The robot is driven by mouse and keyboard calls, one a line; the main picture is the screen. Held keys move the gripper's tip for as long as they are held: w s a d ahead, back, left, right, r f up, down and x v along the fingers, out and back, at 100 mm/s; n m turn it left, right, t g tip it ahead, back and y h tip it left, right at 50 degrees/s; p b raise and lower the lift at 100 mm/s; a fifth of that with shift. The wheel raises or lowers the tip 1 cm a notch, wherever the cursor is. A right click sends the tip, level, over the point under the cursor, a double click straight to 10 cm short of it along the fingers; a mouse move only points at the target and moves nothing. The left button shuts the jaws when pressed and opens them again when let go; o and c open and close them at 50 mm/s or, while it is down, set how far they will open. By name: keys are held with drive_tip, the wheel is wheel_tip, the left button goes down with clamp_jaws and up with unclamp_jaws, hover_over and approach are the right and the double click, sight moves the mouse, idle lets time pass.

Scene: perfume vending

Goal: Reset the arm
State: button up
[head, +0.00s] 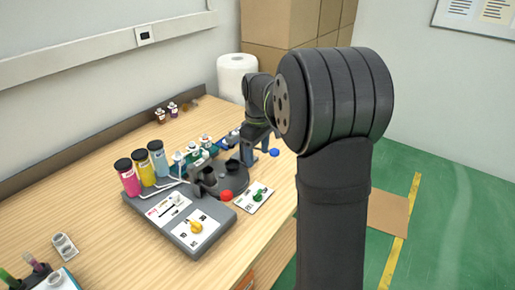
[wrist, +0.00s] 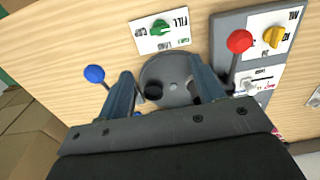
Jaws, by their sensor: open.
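My gripper (head: 250,150) is partly hidden behind my arm in the head view. In the wrist view my gripper (wrist: 159,68) is open, with its two fingers apart above a round dark grey base (wrist: 172,70). Nothing is seen held between the fingers. A small black round piece (wrist: 153,91) shows beside the left finger. A blue ball-topped lever (wrist: 94,74) is to the left of the fingers, and a red ball-topped lever (wrist: 239,41) is to the right. A plate with a green knob (wrist: 160,29) lies beyond the base.
A grey panel with a yellow knob (head: 195,227) stands on the wooden table (head: 110,220). Pink (head: 128,178), yellow (head: 144,167) and blue (head: 158,158) bottles stand behind it. A paper roll (head: 237,78) and cardboard boxes (head: 285,22) are at the back.

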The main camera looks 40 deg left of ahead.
sight(258, 192)
drive_tip(key=shift+r, duration=0.7)
wheel_tip(258, 192, down, 18)
drive_tip(key=shift+r, duration=0.25)
idle(0.4)
